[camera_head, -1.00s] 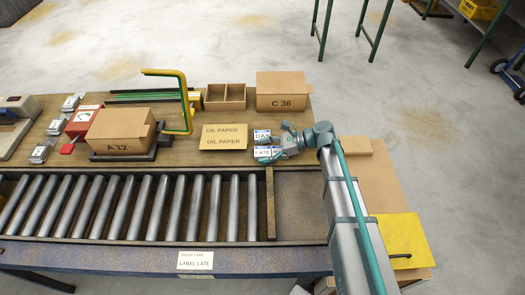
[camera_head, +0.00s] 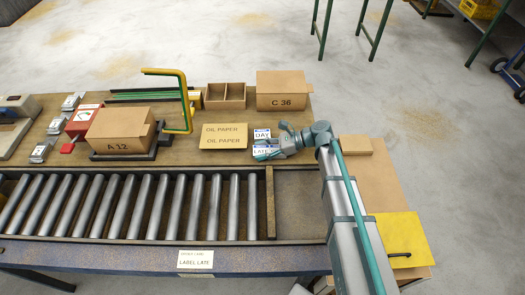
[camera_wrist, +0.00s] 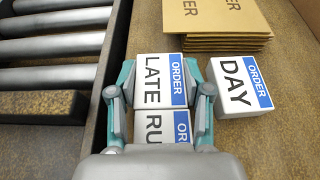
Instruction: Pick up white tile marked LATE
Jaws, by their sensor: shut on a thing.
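The white tile marked LATE (camera_wrist: 160,80) has a blue ORDER band on its right side. In the wrist view it sits between the two fingers of my gripper (camera_wrist: 160,93), which is shut on it. In the head view the LATE tile (camera_head: 263,153) is partly covered by my gripper (camera_head: 272,150). A similar tile starting with RU (camera_wrist: 155,125) lies nearer the palm, partly hidden by my gripper. A third tile, marked DAY (camera_wrist: 238,87), lies just right of the fingers and also shows in the head view (camera_head: 262,134).
Boxes A 12 (camera_head: 118,131) and C 36 (camera_head: 281,91) stand on the bench.

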